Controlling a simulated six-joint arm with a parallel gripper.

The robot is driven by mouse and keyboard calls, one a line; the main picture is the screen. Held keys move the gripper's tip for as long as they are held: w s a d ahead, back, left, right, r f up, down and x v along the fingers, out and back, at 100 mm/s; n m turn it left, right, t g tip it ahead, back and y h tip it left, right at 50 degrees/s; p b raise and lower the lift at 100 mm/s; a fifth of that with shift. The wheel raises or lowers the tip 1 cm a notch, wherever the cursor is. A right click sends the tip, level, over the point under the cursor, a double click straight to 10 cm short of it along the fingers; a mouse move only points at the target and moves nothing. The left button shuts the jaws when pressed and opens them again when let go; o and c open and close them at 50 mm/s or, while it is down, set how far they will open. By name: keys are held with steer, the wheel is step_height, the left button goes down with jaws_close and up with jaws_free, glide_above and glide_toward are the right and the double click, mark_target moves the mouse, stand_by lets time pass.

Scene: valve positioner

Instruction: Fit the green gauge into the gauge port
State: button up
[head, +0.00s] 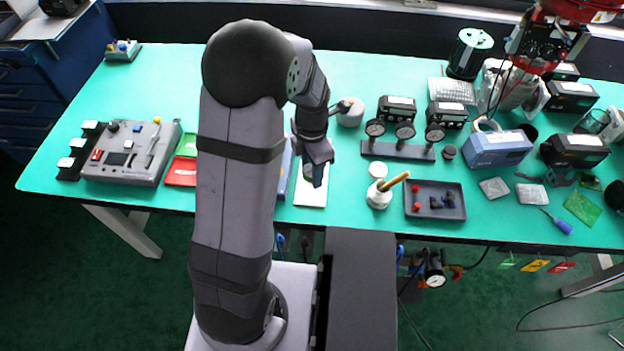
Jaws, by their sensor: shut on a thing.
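My gripper (315,180) points down over a white plate (312,197) near the front edge of the table, just right of my arm. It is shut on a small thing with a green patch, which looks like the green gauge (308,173). The jaws hide most of it, and I cannot tell whether it touches the plate. I cannot pick out the gauge port for certain, as my arm and gripper cover part of this area.
A dark tray (435,212) with small red and dark parts lies right of a white pot (379,195) with a wooden handle. A grey control box (131,150) stands at the left. Boxes (497,148) and devices crowd the right. The left rear table is mostly clear.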

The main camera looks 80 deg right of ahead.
steer(key=shift+r, duration=1.55)
steer(key=shift+w+d+b, duration=0.15)
steer(key=shift+d+b, duration=0.25)
steer(key=shift+d, duration=0.2)
steer(key=w+d+r+n+p, duration=0.2)
steer(key=w+d+n, duration=0.3)
steer(key=w, duration=0.5)
steer(key=w+a+f+p, duration=0.1)
steer(key=w+p, duration=0.1)
steer(key=w, duration=0.6)
steer(key=w+a+p, duration=0.1)
steer(key=w+p, duration=0.2)
steer(key=w, duration=0.5)
steer(key=shift+w+a+f, duration=0.3)
steer(key=shift+a+f, duration=0.05)
steer(key=shift+f, duration=0.05)
steer(key=shift+f, duration=0.1)
steer(key=shift+f+b, duration=2)
steer(key=shift+f, duration=0.8)
steer(key=shift+f, duration=0.6)
